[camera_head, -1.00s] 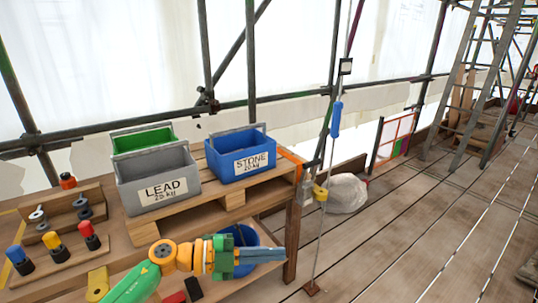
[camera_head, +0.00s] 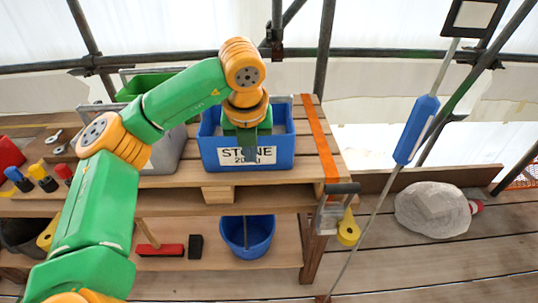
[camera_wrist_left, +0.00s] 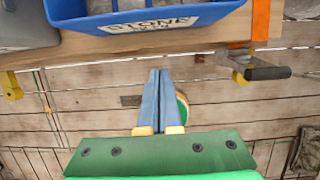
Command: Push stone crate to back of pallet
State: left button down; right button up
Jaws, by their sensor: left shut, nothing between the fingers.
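The stone crate (camera_head: 282,150) is a blue open bin with a white label reading STONE. It stands on the wooden pallet (camera_head: 313,172), left of an orange strap. My left arm reaches in from the left, and its gripper (camera_head: 250,150) points down in front of the crate's label, covering part of it. In the left wrist view the crate (camera_wrist_left: 200,15) is at the top, and the closed, empty fingers (camera_wrist_left: 160,75) lie below its front edge. I cannot tell whether they touch it. My right gripper is not in view.
A grey bin (camera_head: 170,155) and a green bin (camera_head: 150,85) stand left of the crate. The orange strap (camera_head: 322,145) runs along the pallet's right side. A blue bucket (camera_head: 247,235) is on the lower shelf. A cable with a blue handle (camera_head: 416,130) hangs at right.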

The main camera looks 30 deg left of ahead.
aim_at(219, 153)
pick_arm(q)
jog(key=p+x, duration=0.1)
jog(key=x, duration=0.2)
jog(key=a+p+x, duration=0.1)
jog(key=x, duration=0.2)
jog(key=w+p+x, duration=0.1)
jog(key=x, duration=0.2)
jog(key=shift+w+a, duration=0.1)
jog(key=shift+a, duration=0.25)
jog(key=shift+w+a, duration=0.4)
jog(key=shift+w, duration=0.1)
jog(key=shift+w+f, duration=0.1)
jog(key=shift+w, duration=0.05)
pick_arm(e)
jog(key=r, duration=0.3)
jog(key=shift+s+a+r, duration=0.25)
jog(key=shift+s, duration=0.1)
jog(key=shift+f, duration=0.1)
